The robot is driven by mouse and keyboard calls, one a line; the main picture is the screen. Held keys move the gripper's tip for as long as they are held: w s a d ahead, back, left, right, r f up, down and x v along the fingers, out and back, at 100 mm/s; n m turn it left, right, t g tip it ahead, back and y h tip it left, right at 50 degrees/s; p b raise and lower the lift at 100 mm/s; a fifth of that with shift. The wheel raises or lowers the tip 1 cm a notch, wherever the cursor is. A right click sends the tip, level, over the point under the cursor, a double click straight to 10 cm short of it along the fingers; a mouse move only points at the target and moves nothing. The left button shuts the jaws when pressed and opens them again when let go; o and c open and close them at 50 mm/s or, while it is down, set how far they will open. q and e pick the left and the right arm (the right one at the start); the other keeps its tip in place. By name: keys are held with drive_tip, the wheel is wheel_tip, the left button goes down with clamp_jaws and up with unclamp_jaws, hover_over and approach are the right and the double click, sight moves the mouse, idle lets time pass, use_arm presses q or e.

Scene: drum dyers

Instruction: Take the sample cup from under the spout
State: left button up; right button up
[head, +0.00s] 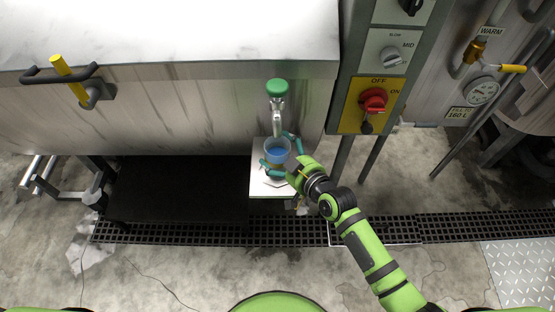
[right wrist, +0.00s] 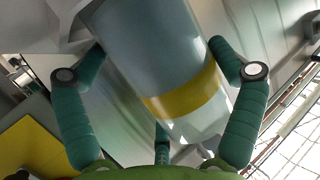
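The sample cup (head: 277,152) is a clear cup with blue liquid in it. It stands upright under the spout (head: 277,122), above a small pale shelf (head: 260,184). In the right wrist view the cup (right wrist: 160,62) fills the middle, with a yellow band round it. My right gripper (head: 277,150) reaches in from the lower right, its green fingers around the cup. In the wrist view a finger lies close along each side of the cup; whether they press on it I cannot tell. My left gripper does not show.
A green knob (head: 277,87) tops the spout on the steel tank (head: 180,110). A control panel (head: 383,75) with a red switch (head: 373,100) stands right of the spout. A dark platform (head: 180,190) lies left of the shelf, and a floor grate (head: 450,228) runs across in front.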

drive_tip(key=c, duration=0.4)
drive_tip(key=shift+o, duration=0.2)
drive_tip(key=shift+r, duration=0.55)
drive_tip(key=shift+s+d+r, duration=0.15)
drive_tip(key=f+v, duration=0.1)
drive_tip(key=v, duration=0.7)
drive_tip(key=s+f+v, duration=0.1)
drive_tip(key=f+v, duration=0.1)
drive_tip(key=v, duration=0.7)
drive_tip(key=shift+d+f+b, duration=0.25)
drive_tip(key=shift+d+b, duration=0.05)
drive_tip(key=shift+b, duration=0.1)
